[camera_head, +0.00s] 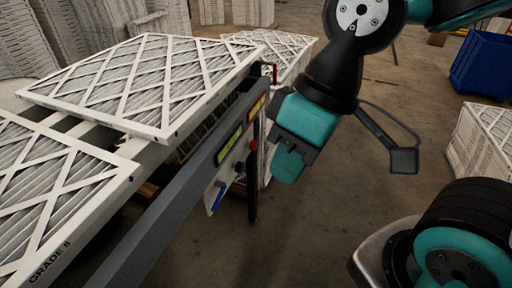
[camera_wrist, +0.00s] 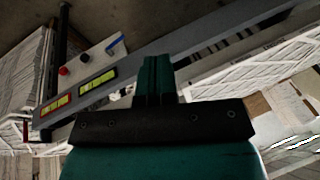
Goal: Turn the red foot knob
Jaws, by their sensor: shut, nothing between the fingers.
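The red knob (camera_head: 253,146) is small and sits at the far end of a pale control plate on the side of the grey table rail. In the wrist view the red knob (camera_wrist: 63,70) shows at the left, beside a black knob (camera_wrist: 84,58). My gripper (camera_head: 288,170) is shut and empty, hanging to the right of the red knob in the head view and apart from it. In the wrist view my gripper (camera_wrist: 157,72) points toward the rail, with the red knob well to the left of its fingertips.
The grey rail (camera_head: 165,205) bears yellow-green labels (camera_head: 230,143). White filters (camera_head: 150,80) lie on the table beside it. A dark leg (camera_head: 252,190) stands below the plate. A blue bin (camera_head: 483,65) and stacked filters (camera_head: 482,140) stand right. Floor before the plate is clear.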

